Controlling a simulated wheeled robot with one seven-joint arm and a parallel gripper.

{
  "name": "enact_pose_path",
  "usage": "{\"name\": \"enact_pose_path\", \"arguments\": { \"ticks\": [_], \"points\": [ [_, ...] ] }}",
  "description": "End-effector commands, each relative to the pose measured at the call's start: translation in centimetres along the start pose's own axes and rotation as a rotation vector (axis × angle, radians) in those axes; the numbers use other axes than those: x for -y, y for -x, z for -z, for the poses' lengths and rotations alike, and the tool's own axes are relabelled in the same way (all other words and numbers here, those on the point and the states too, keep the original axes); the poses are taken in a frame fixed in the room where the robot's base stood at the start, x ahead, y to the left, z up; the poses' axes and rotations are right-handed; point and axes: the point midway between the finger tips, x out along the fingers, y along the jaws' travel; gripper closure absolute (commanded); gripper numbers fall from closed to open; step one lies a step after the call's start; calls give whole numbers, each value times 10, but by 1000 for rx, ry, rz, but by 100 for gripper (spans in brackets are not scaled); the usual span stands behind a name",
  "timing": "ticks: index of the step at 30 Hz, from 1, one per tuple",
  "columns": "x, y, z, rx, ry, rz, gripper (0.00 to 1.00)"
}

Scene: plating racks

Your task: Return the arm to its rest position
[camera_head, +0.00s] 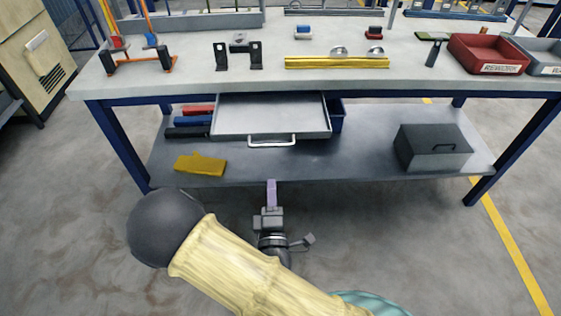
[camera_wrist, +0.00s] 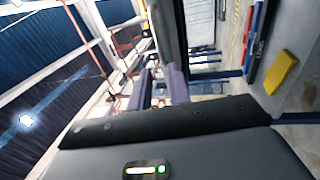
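My gripper (camera_head: 271,186) hangs low in front of the workbench (camera_head: 190,75), in the lower middle of the head view. Its purple fingers point toward the bench, and only one clearly shows there. In the wrist view both fingers of my gripper (camera_wrist: 160,90) show with a gap between them, and I see nothing held. My pale arm link crosses the bottom of the head view. The gripper is apart from the bench and from the open drawer (camera_head: 270,118).
The drawer juts out under the benchtop, its handle toward me. The lower shelf (camera_head: 340,160) bears a yellow piece (camera_head: 200,164) and a dark grey box (camera_head: 432,147). Red (camera_head: 483,52) and grey bins stand on the benchtop's right. Bare floor lies either side of my arm.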

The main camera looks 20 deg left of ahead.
Motion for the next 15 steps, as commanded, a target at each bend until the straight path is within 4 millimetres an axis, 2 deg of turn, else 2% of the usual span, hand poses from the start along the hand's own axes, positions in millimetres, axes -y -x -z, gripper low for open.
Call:
{"name": "enact_pose_path", "arguments": {
  "ticks": [8,11,15],
  "points": [
    [2,-4,-6,21,-23,23,81],
    [8,-13,-21,80,-94,88,81],
    [25,-30,-57,225,-277,241,81]
  ]
}}
